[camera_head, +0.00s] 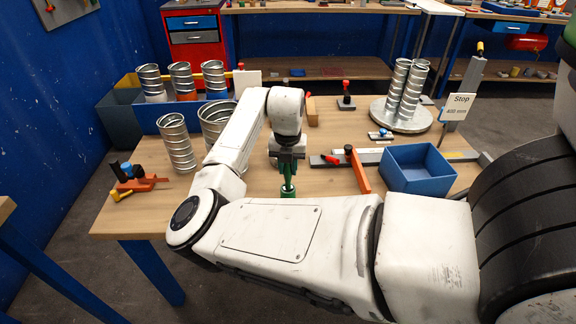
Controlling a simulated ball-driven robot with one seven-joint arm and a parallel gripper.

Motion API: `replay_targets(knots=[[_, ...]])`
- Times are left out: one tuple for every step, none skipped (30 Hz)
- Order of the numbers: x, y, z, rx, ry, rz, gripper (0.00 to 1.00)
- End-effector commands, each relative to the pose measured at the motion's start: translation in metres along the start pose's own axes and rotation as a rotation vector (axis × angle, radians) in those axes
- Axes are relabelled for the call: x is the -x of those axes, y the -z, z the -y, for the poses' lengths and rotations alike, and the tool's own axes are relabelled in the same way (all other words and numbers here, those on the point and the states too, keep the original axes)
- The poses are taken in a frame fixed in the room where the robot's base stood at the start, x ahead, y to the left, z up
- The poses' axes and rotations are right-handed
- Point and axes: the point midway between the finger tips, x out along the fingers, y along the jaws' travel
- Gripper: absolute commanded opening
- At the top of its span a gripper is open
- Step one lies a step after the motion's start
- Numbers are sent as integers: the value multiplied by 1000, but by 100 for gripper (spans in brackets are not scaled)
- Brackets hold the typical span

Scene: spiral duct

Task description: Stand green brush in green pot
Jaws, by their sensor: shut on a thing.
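My gripper (287,160) points down over the wooden table near its front edge. It is shut on the green brush (287,176), which hangs roughly upright below the fingers. The green pot (288,192) stands directly below, and its lower part is hidden behind my white arm. The lower end of the brush is at the pot's mouth. I cannot tell how deep it sits inside or whether it touches the bottom.
A blue open bin (418,168) and an orange-red bar (358,171) lie to the right. Spiral ducts (176,143) stand to the left, and more stand on a round plate (401,117) at the back right. An orange clamp tool (141,185) lies at the left edge.

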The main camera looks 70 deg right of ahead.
Motion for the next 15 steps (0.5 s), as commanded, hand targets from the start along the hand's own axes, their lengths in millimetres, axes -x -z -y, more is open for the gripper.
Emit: replay_targets(knots=[[-2, 0, 0, 0, 0, 0, 0], [-3, 0, 0, 0, 0, 0, 0], [-4, 0, 0, 0, 0, 0, 0], [-3, 0, 0, 0, 0, 0, 27], [-2, 0, 0, 0, 0, 0, 30], [-2, 0, 0, 0, 0, 0, 34], [-2, 0, 0, 0, 0, 0, 37], [-2, 0, 0, 0, 0, 0, 40], [-2, 0, 0, 0, 0, 0, 44], [-2, 0, 0, 0, 0, 0, 46], [-2, 0, 0, 0, 0, 0, 49], [-2, 0, 0, 0, 0, 0, 53], [-2, 0, 0, 0, 0, 0, 55], [-2, 0, 0, 0, 0, 0, 55], [-2, 0, 0, 0, 0, 0, 55]])
